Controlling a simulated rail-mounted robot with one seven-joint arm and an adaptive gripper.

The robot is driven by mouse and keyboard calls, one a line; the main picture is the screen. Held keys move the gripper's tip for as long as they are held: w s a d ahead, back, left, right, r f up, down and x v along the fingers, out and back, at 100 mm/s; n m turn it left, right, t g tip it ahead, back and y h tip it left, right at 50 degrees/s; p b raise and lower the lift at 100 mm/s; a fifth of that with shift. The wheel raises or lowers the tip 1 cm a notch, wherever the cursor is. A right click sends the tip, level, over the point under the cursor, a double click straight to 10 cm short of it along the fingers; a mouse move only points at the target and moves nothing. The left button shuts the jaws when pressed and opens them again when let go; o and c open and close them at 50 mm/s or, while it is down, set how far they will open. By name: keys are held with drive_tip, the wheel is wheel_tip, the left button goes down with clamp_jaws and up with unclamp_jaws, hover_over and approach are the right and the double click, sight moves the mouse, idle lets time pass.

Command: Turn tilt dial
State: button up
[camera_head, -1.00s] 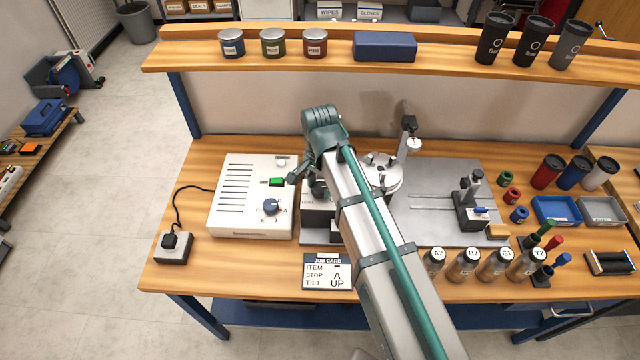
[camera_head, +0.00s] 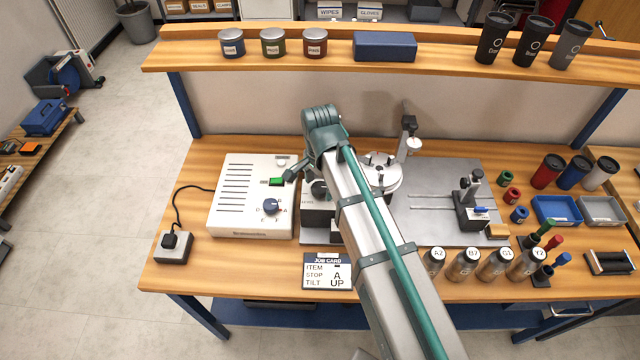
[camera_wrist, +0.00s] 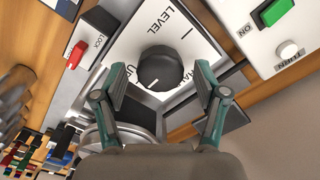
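The tilt dial is a dark round knob (camera_wrist: 161,68) on a white plate marked LEVEL and UP, seen in the wrist view. Another marking beside it is partly hidden. My gripper (camera_wrist: 160,100) is open, with one finger on each side below the dial in the picture. The fingers look apart from the knob, with nothing between the tips. In the head view the dial's dark knob (camera_head: 319,188) shows beside my arm, which hides much of the machine. The job card (camera_head: 328,271) reads ITEM, STOP A, TILT UP.
A white control box (camera_head: 240,215) with a green switch and a blue-grey dial stands left of the machine. In the wrist view a red lever (camera_wrist: 76,54) marked LOCK sits left of the dial. Bottles (camera_head: 465,266) stand right of my arm.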

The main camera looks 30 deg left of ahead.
wheel_tip(320, 180, up, 12)
idle(0.8)
wheel_tip(320, 180, up, 7)
drive_tip(key=p, duration=0.5)
hover_over(320, 187)
idle(0.5)
